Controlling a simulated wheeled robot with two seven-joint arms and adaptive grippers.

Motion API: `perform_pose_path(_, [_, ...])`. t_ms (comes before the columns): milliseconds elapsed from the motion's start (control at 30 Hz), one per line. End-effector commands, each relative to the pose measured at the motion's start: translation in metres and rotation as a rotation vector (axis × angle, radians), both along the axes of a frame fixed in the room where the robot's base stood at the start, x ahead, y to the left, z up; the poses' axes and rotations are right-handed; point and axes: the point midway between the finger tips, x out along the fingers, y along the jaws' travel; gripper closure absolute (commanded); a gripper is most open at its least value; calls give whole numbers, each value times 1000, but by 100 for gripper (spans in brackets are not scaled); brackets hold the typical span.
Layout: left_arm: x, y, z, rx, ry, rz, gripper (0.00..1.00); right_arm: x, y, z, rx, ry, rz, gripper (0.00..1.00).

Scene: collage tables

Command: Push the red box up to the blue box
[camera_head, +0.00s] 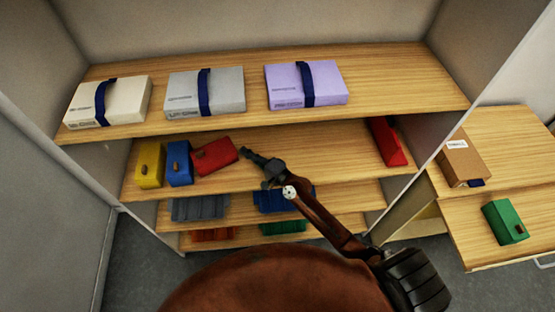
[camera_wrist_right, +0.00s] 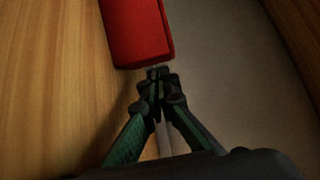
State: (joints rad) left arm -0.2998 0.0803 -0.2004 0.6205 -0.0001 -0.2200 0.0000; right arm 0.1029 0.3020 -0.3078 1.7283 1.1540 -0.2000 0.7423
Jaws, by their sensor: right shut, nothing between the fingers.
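The red box (camera_head: 215,156) lies tilted on the second shelf from the top, just right of the blue box (camera_head: 179,163). Its left end is close to the blue box; I cannot tell whether they touch. My right gripper (camera_head: 249,154) is shut and empty, its fingertips at the right end of the red box. In the right wrist view the red box (camera_wrist_right: 138,32) is just beyond the shut fingertips (camera_wrist_right: 158,74); contact is hard to tell. My left gripper is not in view.
A yellow box (camera_head: 150,165) stands left of the blue box. Another red box (camera_head: 388,142) stands at the shelf's right end. The top shelf (camera_head: 390,85) above holds three strapped boxes. The shelf between my gripper and the far red box is clear.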

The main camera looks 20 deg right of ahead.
Motion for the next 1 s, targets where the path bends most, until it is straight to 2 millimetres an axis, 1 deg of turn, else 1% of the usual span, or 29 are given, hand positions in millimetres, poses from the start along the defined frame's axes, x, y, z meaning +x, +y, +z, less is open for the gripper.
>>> perform_pose_path(33, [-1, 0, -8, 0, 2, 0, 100, 2, -9, -4, -5, -1, 0, 100])
perform_pose_path(133, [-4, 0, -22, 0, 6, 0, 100, 7, -26, -6, -5, -1, 3, 100])
perform_pose_path(167, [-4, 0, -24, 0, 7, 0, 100, 5, -31, -7, -5, 1, 4, 100])
perform_pose_path(200, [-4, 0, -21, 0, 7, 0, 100, -7, -35, -6, -2, 4, 5, 100])
perform_pose_path(400, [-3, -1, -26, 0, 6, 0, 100, -50, -58, -4, -3, 4, 5, 100])
perform_pose_path(633, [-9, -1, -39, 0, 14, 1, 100, -97, -85, -5, -4, 3, 6, 100])
perform_pose_path(800, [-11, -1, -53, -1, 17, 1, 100, -130, -105, -6, -5, 4, 7, 100])
perform_pose_path(900, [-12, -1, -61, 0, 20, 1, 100, -147, -113, -6, -4, 6, 7, 100])
perform_pose_path(1000, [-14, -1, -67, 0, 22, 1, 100, -156, -120, -5, -3, 3, 5, 100])
